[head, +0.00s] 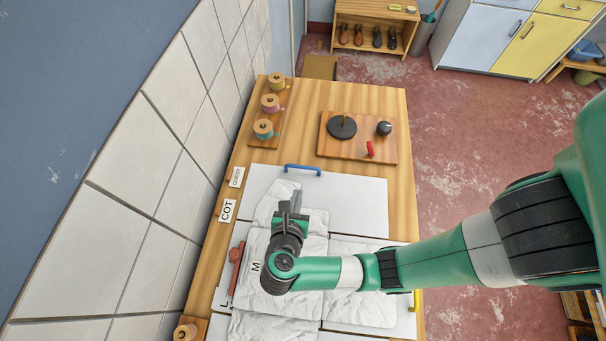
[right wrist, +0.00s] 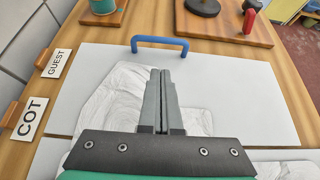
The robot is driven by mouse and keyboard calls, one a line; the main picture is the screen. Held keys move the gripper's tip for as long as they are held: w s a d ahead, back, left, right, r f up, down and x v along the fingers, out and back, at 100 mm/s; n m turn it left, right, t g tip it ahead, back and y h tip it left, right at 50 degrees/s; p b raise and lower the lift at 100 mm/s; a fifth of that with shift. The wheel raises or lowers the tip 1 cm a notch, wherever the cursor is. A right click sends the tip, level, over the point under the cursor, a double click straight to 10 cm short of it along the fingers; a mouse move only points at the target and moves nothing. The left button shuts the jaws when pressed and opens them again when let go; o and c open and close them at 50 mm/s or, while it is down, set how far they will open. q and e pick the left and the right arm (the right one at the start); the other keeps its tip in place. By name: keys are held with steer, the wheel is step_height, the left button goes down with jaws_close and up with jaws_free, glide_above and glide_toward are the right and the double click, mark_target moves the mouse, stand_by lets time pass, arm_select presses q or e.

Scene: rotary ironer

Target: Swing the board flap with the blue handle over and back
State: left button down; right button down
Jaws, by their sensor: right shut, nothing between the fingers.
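The board flap (head: 352,196) is a flat white panel lying on the wooden table, with a blue handle (head: 302,168) along its far edge. The handle also shows in the right wrist view (right wrist: 160,40) as a raised blue bar. A crumpled white cloth (head: 283,190) lies partly on the flap. My right gripper (head: 290,197) is over the cloth, short of the handle and apart from it. In the right wrist view its fingers (right wrist: 161,95) are together, empty, and point toward the handle. My left gripper is not in view.
Beyond the flap stand a wooden board (head: 335,152) with a black disc, black knob and red handle, and a rack of spools (head: 268,105). COT (head: 227,211) and GUEST (head: 236,177) labels line the left edge by the tiled wall. A yellow handle (head: 416,300) is at the right.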

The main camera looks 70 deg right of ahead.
mark_target(300, 180)
steer(key=shift+w+r, duration=0.15)
steer(key=shift+d, duration=0.3)
steer(key=x, duration=0.9)
steer(key=shift+w+d+p, duration=0.1)
steer(key=shift+d+p, duration=0.05)
steer(key=shift+p, duration=0.15)
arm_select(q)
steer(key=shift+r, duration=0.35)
